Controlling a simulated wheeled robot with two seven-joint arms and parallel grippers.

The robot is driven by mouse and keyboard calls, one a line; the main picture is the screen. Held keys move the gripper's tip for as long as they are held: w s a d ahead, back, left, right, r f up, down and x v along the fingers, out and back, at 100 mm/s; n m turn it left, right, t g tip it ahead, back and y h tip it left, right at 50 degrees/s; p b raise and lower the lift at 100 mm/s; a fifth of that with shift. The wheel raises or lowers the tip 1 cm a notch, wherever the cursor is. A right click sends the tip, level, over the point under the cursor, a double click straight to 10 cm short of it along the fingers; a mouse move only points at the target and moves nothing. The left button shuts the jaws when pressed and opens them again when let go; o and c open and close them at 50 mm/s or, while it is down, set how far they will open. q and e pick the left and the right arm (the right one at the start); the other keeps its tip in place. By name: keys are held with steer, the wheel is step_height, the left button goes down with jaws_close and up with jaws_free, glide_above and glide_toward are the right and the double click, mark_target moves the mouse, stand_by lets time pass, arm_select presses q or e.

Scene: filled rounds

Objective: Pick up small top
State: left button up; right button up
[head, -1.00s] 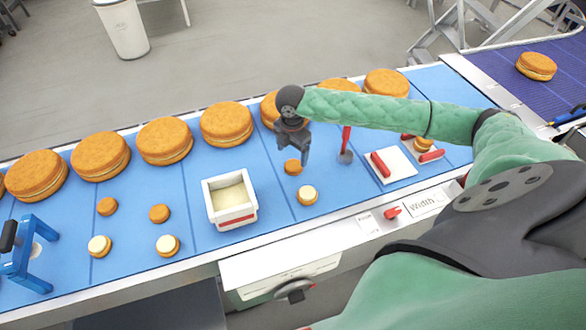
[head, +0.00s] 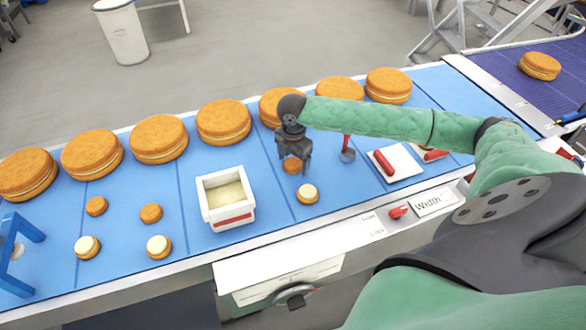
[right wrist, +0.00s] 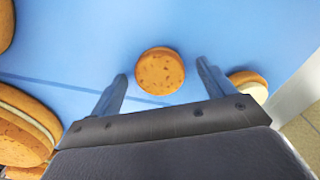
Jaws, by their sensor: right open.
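The small top (head: 291,165) is a small round orange-brown piece on the blue belt, partly hidden by my right gripper in the head view. In the right wrist view this small top (right wrist: 160,71) lies flat, just beyond and between the fingertips. My right gripper (head: 297,168) points down over it, open and empty; its two fingers also show in the right wrist view (right wrist: 161,72). Two other small tops, a left one (head: 96,206) and a right one (head: 151,213), lie further left. My left gripper is not in view.
A cream-topped small base (head: 307,194) sits close in front of the gripper. A white box of cream (head: 227,200) stands to the left. Large filled rounds (head: 223,121) line the belt's far side. A white board with a red-handled tool (head: 395,163) lies right.

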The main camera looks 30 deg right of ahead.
steer(key=shift+f, duration=0.1)
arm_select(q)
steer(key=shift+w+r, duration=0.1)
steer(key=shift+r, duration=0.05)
arm_select(e)
steer(key=shift+c, duration=0.4)
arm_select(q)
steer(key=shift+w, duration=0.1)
arm_select(e)
steer(key=c, duration=0.7)
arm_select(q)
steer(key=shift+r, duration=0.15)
